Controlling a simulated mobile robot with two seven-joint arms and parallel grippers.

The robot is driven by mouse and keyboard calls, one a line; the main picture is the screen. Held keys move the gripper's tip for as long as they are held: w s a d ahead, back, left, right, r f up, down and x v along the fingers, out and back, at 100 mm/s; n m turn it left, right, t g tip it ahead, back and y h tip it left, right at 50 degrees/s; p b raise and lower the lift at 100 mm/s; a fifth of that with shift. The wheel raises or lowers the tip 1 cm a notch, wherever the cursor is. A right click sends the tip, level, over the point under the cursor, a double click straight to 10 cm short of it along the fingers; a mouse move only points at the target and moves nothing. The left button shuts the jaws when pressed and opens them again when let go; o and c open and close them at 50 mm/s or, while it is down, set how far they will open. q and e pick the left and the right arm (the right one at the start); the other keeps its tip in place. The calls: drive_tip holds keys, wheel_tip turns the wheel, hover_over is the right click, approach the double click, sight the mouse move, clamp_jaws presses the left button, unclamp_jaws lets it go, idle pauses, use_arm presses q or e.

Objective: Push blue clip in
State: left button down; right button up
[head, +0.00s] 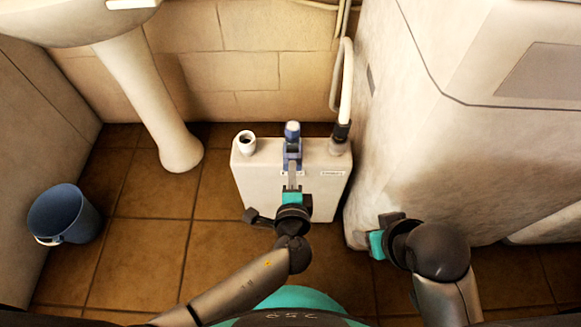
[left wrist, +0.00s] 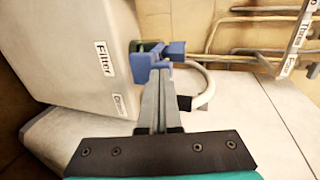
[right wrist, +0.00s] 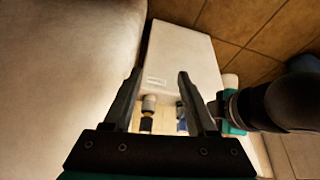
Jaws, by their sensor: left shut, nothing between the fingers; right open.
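The blue clip (head: 292,148) sits at the top front of a white box (head: 247,180), between two white pipe stubs. It also shows in the left wrist view (left wrist: 143,66), beside a label reading "Filter". My left gripper (head: 292,170) is shut and empty, with its fingertips at the clip; they look to be touching it. In the left wrist view the fingertips (left wrist: 158,72) overlap the clip's lower edge, so the exact contact is hidden. My right gripper (head: 378,232) is open and empty, low at the right; its fingers (right wrist: 155,80) are apart in the right wrist view.
A large pale cabinet (head: 400,150) stands close at the right of the box. A hose (head: 346,80) rises from the box's right stub (head: 341,137). A blue bucket (head: 65,214) and a basin pedestal (head: 150,95) are at the left. Tiled floor (head: 140,245) is clear between.

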sight(292, 158)
use_arm(q)
drive_tip(key=x, duration=0.1)
drive_tip(key=b+x, duration=0.1)
drive_tip(key=x, duration=0.1)
drive_tip(key=shift+w+r, duration=0.25)
drive_tip(key=shift+r, duration=0.1)
drive_tip(key=shift+w, duration=0.35)
drive_tip(key=shift+r, duration=0.15)
use_arm(e)
drive_tip(key=shift+w+a+r+t, duration=0.2)
drive_tip(key=shift+w+a+t, duration=0.45)
drive_tip(key=shift+a+t, duration=0.1)
use_arm(q)
drive_tip(key=shift+w, duration=0.1)
